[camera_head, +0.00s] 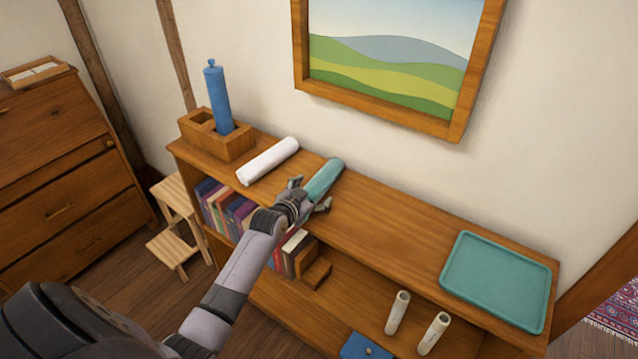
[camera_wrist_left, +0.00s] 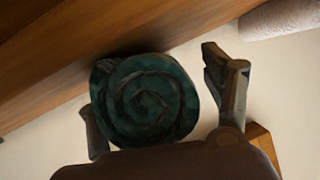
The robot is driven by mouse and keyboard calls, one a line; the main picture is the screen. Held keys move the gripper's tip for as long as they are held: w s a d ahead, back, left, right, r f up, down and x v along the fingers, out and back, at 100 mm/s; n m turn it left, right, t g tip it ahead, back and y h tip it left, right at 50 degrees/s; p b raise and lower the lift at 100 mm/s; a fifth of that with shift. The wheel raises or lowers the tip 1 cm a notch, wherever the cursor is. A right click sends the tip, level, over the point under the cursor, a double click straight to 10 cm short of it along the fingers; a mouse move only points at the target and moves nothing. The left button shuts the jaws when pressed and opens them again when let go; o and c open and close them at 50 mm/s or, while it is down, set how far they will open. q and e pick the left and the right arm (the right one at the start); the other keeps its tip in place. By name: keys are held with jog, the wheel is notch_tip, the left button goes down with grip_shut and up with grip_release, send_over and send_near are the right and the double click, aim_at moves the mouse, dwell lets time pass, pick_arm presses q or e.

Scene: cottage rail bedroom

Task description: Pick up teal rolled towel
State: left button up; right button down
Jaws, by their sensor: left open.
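The teal rolled towel (camera_head: 326,177) lies on the top of the wooden shelf unit (camera_head: 400,220), with its far part showing beyond my left gripper (camera_head: 308,195). In the left wrist view, the towel's dark spiral end (camera_wrist_left: 146,101) faces the camera. My left gripper (camera_wrist_left: 155,95) is open, with one finger on each side of that end. The left finger looks very close to the towel, while a gap shows on the right finger's side. I cannot tell whether either finger touches it. The near part of the towel is hidden by the gripper in the head view. My right gripper is not in view.
A white roll (camera_head: 267,161) lies left of the towel, and a wooden box (camera_head: 232,146) holds a blue bottle-like item (camera_head: 218,97). A teal tray (camera_head: 497,281) lies at the right end. Bare shelf top separates towel and tray. Books (camera_head: 222,205) stand below.

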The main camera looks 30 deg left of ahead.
pick_arm(q)
jog(key=shift+c, duration=0.3)
jog(key=c, duration=1.3)
jog(key=shift+o, duration=0.2)
jog(key=shift+r, duration=0.1)
